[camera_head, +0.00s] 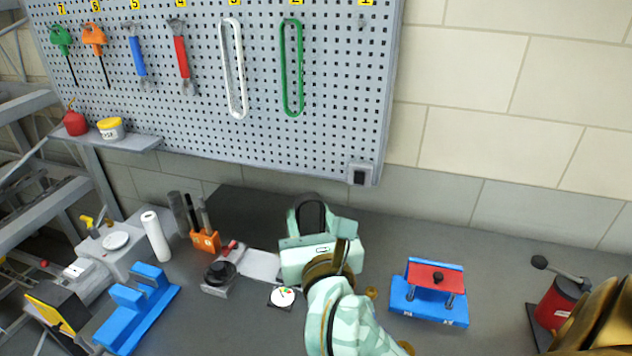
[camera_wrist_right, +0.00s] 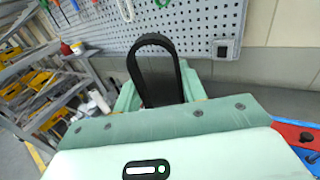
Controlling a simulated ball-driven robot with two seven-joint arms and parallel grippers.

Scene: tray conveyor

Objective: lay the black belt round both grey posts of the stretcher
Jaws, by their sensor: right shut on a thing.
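The black belt (camera_head: 309,197) is a closed loop standing up from my right gripper (camera_head: 319,226), which is shut on its lower part. In the right wrist view the belt (camera_wrist_right: 153,39) rises as a narrow upright loop between the pale green fingers of the gripper (camera_wrist_right: 160,95); its lower end is hidden by the gripper body. A blue block with a red top plate (camera_head: 435,276), which appears to be the stretcher, stands on the bench to the right, apart from the belt. Two small greyish uprights show at its front; whether these are the posts I cannot tell. My left gripper is not in view.
A pegboard (camera_head: 330,120) with hung tools and a white and a green loop stands behind the bench. Left of my gripper are a dial gauge (camera_head: 283,297), an orange tool holder (camera_head: 206,241) and a blue stand (camera_head: 145,300). A red device (camera_head: 557,305) is far right. Bench space before the wall is clear.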

